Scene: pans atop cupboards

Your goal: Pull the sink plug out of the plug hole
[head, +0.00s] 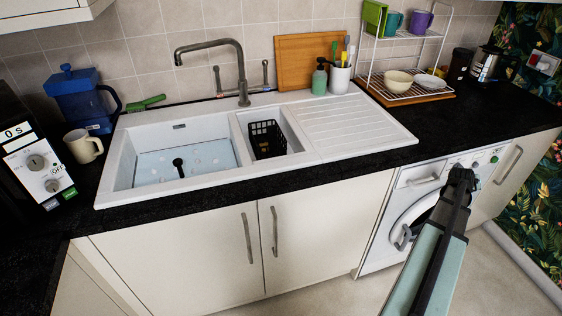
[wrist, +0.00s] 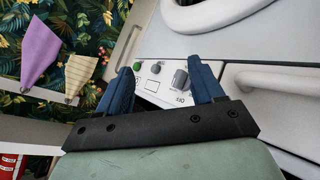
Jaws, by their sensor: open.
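The white sink (head: 210,178) is set in the black worktop and holds pale bluish water in its left basin. A small black upright piece, which looks like the sink plug (head: 178,167), stands in the middle of that basin. Whether it is seated in the plug hole cannot be made out. My gripper (head: 461,176) is far to the right of the sink, in front of the washing machine's control panel. In the wrist view my gripper (wrist: 163,82) has its two blue fingers apart with nothing between them. The plug is not in the wrist view.
A curved tap (head: 243,75) rises behind the sink. A black basket (head: 266,140) sits in the smaller basin. A blue jug (head: 78,95) and mug (head: 83,146) stand left. A dish rack (head: 405,55) stands behind right. The ribbed drainer (head: 355,122) is clear.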

